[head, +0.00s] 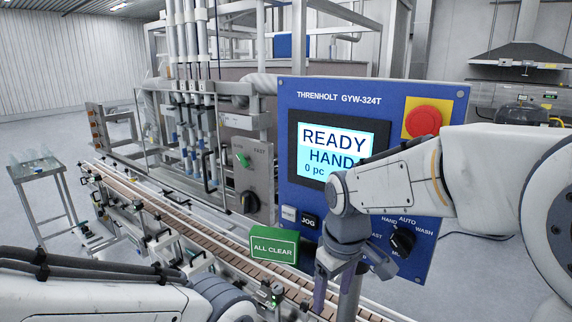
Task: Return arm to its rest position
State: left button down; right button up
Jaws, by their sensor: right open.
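My right arm reaches in from the right across the front of the blue control panel (385,100). Its gripper (350,285) points down below the panel's lower edge, open, with nothing seen between its fingers. The panel's screen (330,148) reads "READY", "HAND" and "0 pc", its right side partly covered by my arm. The mode knob (402,241) shows just right of my wrist. My left arm shows at the lower left; its gripper is out of view.
A red emergency button (422,121) sits close above my right forearm. The JOG button (309,222) and a green ALL CLEAR sign (274,246) are left of the gripper. A conveyor (195,237) runs diagonally below.

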jog(key=s+d+f+m+t, duration=0.1)
jog(key=s+d+f+m, duration=0.6)
jog(key=d+f, duration=0.35)
jog(key=s+a+f+n+g+b, duration=0.1)
jog(key=s+a+n+g+b, duration=0.1)
jog(key=s+a+n+b, duration=0.5)
jog(key=s+a, duration=0.5)
jog(key=a, duration=0.2)
jog(key=shift+s+a+f+y+b, duration=0.25)
jog(key=shift+s+y+b, duration=0.05)
jog(key=shift+s+b, duration=0.1)
